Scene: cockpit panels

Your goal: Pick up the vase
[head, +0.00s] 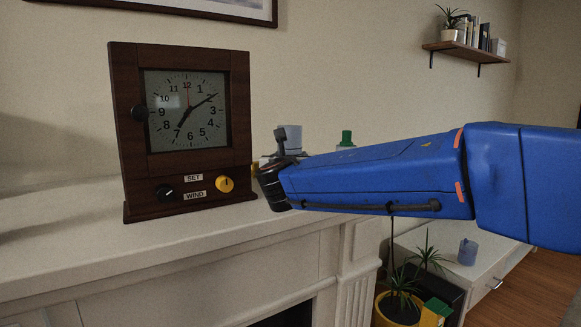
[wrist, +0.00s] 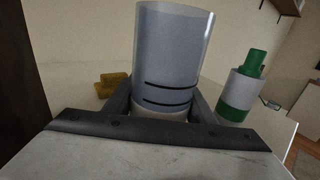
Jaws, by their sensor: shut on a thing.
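The vase (head: 292,137) looks like a plain pale grey-blue cylinder, upright behind the end of my blue arm in the head view. In the wrist view the vase (wrist: 173,45) stands between the two dark fingers of my gripper (wrist: 163,103), with dark lines across its lower part. My gripper (head: 279,145) is shut on it, one finger on each side. The vase's lower part is hidden by my arm in the head view. I cannot tell whether its base touches the mantel.
A dark wooden clock (head: 187,130) stands on the white mantel (head: 70,235) left of my gripper. A green and white bottle (wrist: 242,88) is close on the vase's right. A small yellow object (wrist: 114,84) lies on its left. A low cabinet (head: 490,262) is below right.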

